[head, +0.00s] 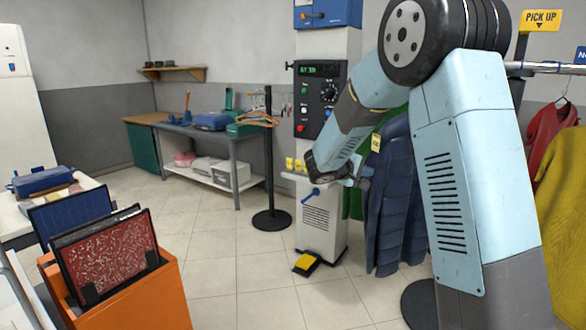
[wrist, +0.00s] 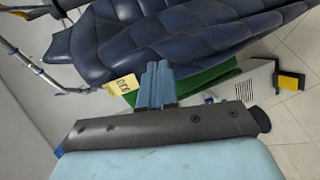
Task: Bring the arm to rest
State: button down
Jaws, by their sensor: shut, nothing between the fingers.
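My arm reaches in from the right of the head view and folds down toward the middle. My gripper (wrist: 157,82) shows in the wrist view with its blue fingers together and nothing between them. In the head view the arm's end is in front of the grey machine, left of a navy padded jacket (head: 392,205), and the fingers are hard to make out. The jacket (wrist: 170,38) and its yellow tag (wrist: 122,90) lie beyond the fingertips in the wrist view. I cannot tell whether the fingers touch them.
The machine (head: 322,225) stands behind my arm, with a yellow pedal (head: 307,262) on the floor. A black post (head: 271,185) with hangers is to its left. An orange bin (head: 150,300) with panels is front left. A workbench (head: 215,138) stands behind. Tiled floor between them is clear.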

jog(key=s+d+r+m+g+y, duration=0.1)
jog(key=s+d+r+g, duration=0.1)
jog(key=s, duration=0.5)
jog(key=s+d+r+m+g+y, duration=0.1)
jog(key=s+d+r+m, duration=0.15)
jog(key=s, duration=0.45)
jog(key=s+d+r+m+g+y, duration=0.1)
jog(key=s+d+r+g+y, duration=0.15)
jog(key=s, duration=0.45)
jog(key=s+a+m+t+y, duration=0.1)
jog(key=s+a+y, duration=0.2)
jog(key=s, duration=0.7)
jog(key=s+a+m+t+y, duration=0.1)
jog(key=s+a+y, duration=0.2)
jog(key=s, duration=0.8)
jog(key=shift+s+a+y, duration=0.2)
jog(key=shift+a+y, duration=0.15)
jog(key=shift+y, duration=0.2)
jog(key=c, duration=1.8)
grip_release()
